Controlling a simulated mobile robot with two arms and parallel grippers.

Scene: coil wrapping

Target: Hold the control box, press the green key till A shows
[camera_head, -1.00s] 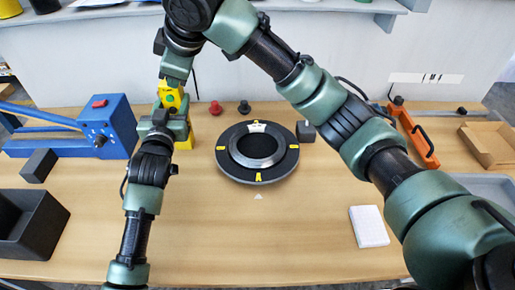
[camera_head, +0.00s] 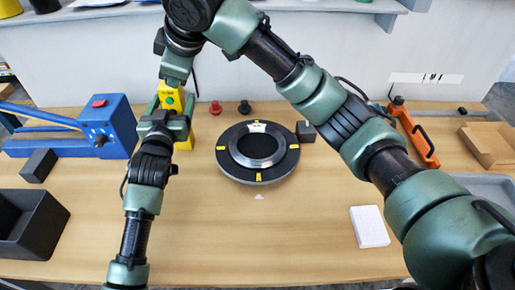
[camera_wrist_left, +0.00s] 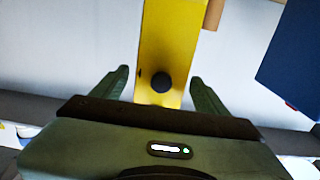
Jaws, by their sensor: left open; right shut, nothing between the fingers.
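The yellow control box (camera_head: 173,97) stands upright at the back left of the table, with a small green key on its upper face. It also shows in the left wrist view (camera_wrist_left: 165,35), with a round black knob on it. My left gripper (camera_head: 171,103) is open, one finger on each side of the box; the wrist view shows gaps between fingers and box. My right gripper (camera_head: 171,82) is shut and empty, just above the box's top; its tips are hard to make out. No letter on the box is readable.
A black turntable with a grey ring (camera_head: 231,168) lies right of the box. Red and black pegs (camera_head: 216,107) stand behind it. A blue machine (camera_head: 112,118) is at left, a black bin (camera_head: 28,228) at front left, a white block (camera_head: 369,227) at right. The front middle is clear.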

